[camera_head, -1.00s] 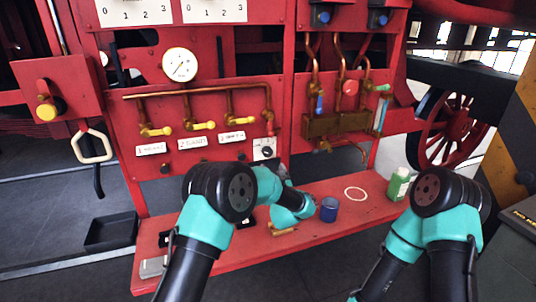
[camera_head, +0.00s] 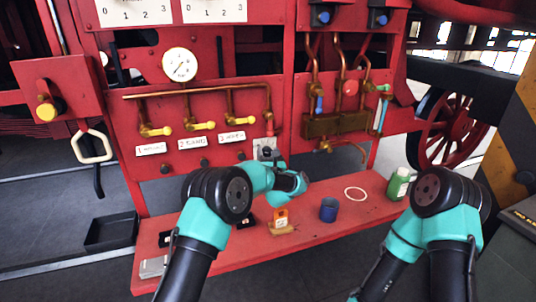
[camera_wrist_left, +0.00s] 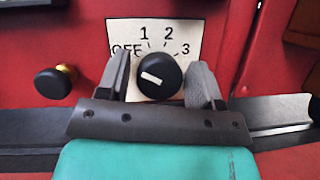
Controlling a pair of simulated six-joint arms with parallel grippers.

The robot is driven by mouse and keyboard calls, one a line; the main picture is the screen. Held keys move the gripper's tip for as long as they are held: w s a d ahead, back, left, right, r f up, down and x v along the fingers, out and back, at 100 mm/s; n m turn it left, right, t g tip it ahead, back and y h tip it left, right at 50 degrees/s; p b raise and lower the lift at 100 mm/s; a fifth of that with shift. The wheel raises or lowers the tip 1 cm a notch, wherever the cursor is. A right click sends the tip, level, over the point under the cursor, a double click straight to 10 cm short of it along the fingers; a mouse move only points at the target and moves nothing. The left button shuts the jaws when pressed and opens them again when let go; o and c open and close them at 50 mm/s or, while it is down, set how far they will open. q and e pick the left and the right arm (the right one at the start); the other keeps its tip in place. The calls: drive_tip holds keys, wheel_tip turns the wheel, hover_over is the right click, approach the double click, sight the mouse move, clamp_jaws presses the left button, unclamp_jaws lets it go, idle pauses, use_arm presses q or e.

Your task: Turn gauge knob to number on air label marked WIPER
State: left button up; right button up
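The gauge knob (camera_wrist_left: 158,75) is black and round with a white pointer mark. It sits on a white plate (camera_wrist_left: 185,28) marked OFF, 1, 2, 3, and its mark points up-left towards OFF. My left gripper (camera_wrist_left: 160,62) is open, with one finger on each side of the knob; I cannot tell whether they touch it. My right gripper is out of view.
A round gauge (camera_head: 179,64) and yellow-handled valves on copper pipe are above the labels. A black-and-brass knob (camera_wrist_left: 54,82) is left of the plate. On the red shelf (camera_head: 310,234) stand an orange item (camera_head: 281,217), a blue cup (camera_head: 329,209) and a green bottle (camera_head: 399,184).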

use_arm(q)
drive_tip(key=c, duration=0.7)
drive_tip(key=shift+m, duration=0.6)
drive_tip(key=m+h, duration=0.1)
drive_tip(key=m, duration=0.2)
drive_tip(key=m+h, duration=0.2)
drive_tip(key=m, duration=0.1)
drive_tip(key=shift+h, duration=0.3)
drive_tip(key=m+g+h, duration=0.1)
drive_tip(key=m, duration=0.2)
drive_tip(key=m+g+h, duration=0.1)
drive_tip(key=m, duration=0.2)
drive_tip(key=m+g, duration=0.1)
drive_tip(key=m, duration=0.2)
drive_tip(key=m+g, duration=0.1)
drive_tip(key=m, duration=0.3)
drive_tip(key=shift+g+h, duration=0.3)
drive_tip(key=shift+h, duration=0.1)
drive_tip(key=m+g+y, duration=0.1)
drive_tip(key=m, duration=0.1)
drive_tip(key=m+g, duration=0.1)
drive_tip(key=m, duration=0.2)
drive_tip(key=shift+y, duration=0.4)
drive_tip(key=shift+f+m, duration=0.1)
drive_tip(key=shift+m, duration=0.2)
